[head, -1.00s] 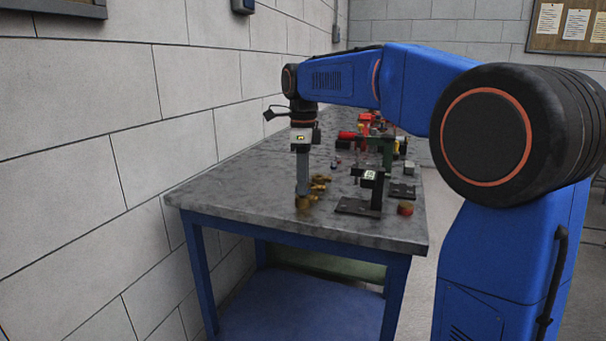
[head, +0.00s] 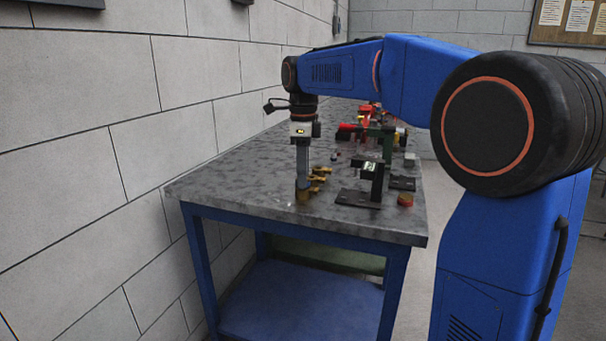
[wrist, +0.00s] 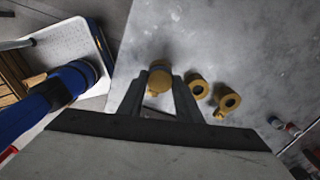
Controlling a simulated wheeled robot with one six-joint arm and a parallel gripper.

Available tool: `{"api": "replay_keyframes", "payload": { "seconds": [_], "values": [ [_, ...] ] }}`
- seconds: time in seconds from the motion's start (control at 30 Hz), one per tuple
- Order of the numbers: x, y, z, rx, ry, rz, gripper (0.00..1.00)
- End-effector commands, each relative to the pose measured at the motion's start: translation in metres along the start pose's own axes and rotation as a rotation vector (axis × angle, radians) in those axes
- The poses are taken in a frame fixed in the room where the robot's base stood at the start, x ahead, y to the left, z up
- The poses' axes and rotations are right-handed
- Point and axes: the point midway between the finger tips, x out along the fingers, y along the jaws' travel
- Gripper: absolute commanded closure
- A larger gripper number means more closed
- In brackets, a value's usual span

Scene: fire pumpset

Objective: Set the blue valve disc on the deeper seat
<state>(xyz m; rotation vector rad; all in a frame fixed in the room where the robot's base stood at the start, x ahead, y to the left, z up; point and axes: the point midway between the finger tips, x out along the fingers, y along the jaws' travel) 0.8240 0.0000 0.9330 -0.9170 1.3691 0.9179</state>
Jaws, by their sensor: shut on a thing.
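My gripper (head: 303,184) points straight down over the near left part of the bench. In the wrist view its two fingers (wrist: 159,84) are shut on a brass-coloured part (wrist: 158,78). I cannot tell whether this is the valve disc alone or a disc over a brass body, as the fingers hide much of it. No blue disc shows clearly in either view. Two brass bodies with dark round bores, a nearer one (wrist: 198,87) and a farther one (wrist: 229,102), stand to the right of the fingers. Which bore is deeper cannot be told.
The grey bench top (head: 240,205) is clear left of my gripper. A black stand (head: 372,185) on a plate and a red-topped button (head: 405,200) stand to the right. Red and green pump parts (head: 375,135) are farther back. A block wall runs along the left.

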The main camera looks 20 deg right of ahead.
Motion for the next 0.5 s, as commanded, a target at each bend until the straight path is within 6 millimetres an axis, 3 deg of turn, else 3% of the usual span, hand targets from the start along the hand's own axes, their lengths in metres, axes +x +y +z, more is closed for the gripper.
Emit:
{"api": "replay_keyframes", "payload": {
  "seconds": [0.5],
  "values": [
    [0.0049, 0.0000, 0.0000, 0.000, 0.000, 0.000, 0.97]
  ]
}}
